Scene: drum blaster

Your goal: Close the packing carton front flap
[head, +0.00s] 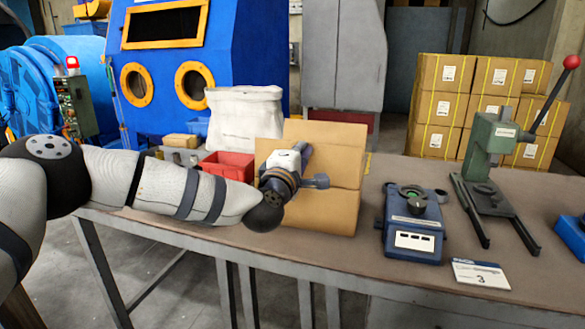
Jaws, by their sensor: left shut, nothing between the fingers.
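The packing carton (335,212) is a tan box on the workbench in the middle of the head view. A wide tan panel (340,165) shows above its front face, with another panel edge (325,132) behind it. I cannot tell for sure which panel is the front flap. My left arm reaches in from the left across the carton's left part. My left gripper (318,181) is shut and empty, in front of the panel. I cannot tell whether it touches the cardboard. The arm hides the carton's left side. My right gripper is not in view.
A red bin (228,166) and a white sack (243,118) stand left of and behind the carton. A blue device (413,222), a green press (485,150) and a label card (480,273) are on the right. Bare bench (340,255) lies in front of the carton.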

